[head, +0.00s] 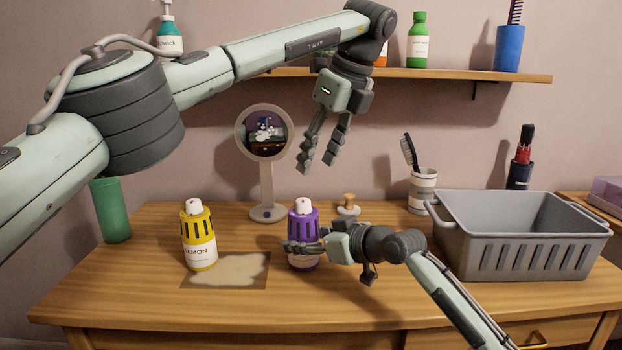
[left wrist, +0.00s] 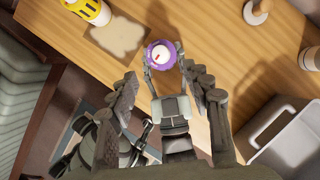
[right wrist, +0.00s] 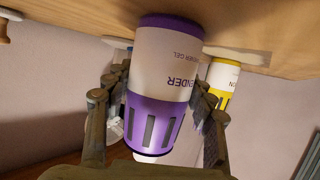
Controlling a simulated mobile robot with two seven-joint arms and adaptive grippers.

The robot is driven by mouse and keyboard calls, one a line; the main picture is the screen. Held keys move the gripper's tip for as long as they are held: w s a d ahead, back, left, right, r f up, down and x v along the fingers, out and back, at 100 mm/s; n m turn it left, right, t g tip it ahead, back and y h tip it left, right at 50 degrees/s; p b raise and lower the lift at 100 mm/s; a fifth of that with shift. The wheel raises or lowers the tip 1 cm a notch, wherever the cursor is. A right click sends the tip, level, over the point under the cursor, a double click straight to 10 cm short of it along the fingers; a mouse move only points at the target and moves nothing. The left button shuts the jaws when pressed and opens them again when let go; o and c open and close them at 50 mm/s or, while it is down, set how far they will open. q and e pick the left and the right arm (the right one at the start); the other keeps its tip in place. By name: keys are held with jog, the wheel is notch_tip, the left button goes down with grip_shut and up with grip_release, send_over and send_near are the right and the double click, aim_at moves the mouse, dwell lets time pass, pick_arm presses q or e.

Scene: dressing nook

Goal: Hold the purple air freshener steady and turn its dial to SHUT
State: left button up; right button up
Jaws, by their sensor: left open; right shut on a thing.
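The purple air freshener (head: 303,222) stands upright on the wooden dressing table, with a white label and slotted purple upper body. Its pale top dial (head: 303,205) carries a small red mark, also visible from above in the left wrist view (left wrist: 160,54). I cannot read any dial lettering. My right gripper (head: 302,248) is shut around the freshener's lower body; the right wrist view shows the freshener (right wrist: 160,85) between its fingers. My left gripper (head: 318,168) is open and empty, pointing down above the freshener and slightly right of it, apart from the dial.
A yellow lemon freshener (head: 199,240) stands left, by a flat stained mat (head: 250,278). A round mirror (head: 267,207) and wooden-knobbed object (head: 348,206) stand behind. A grey basket (head: 520,255) and brush cup (head: 423,190) are right. A shelf (head: 440,74) runs above.

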pick_arm(q)
jog(key=v, duration=0.2)
jog(key=shift+s+r, duration=0.1)
jog(key=shift+r, duration=0.15)
pick_arm(e)
jog(key=o, duration=1.4)
jog(key=shift+s+d, duration=0.1)
jog(key=v, duration=1.1)
jog(key=shift+s+d+r, duration=0.1)
jog(key=shift+s+d, duration=0.15)
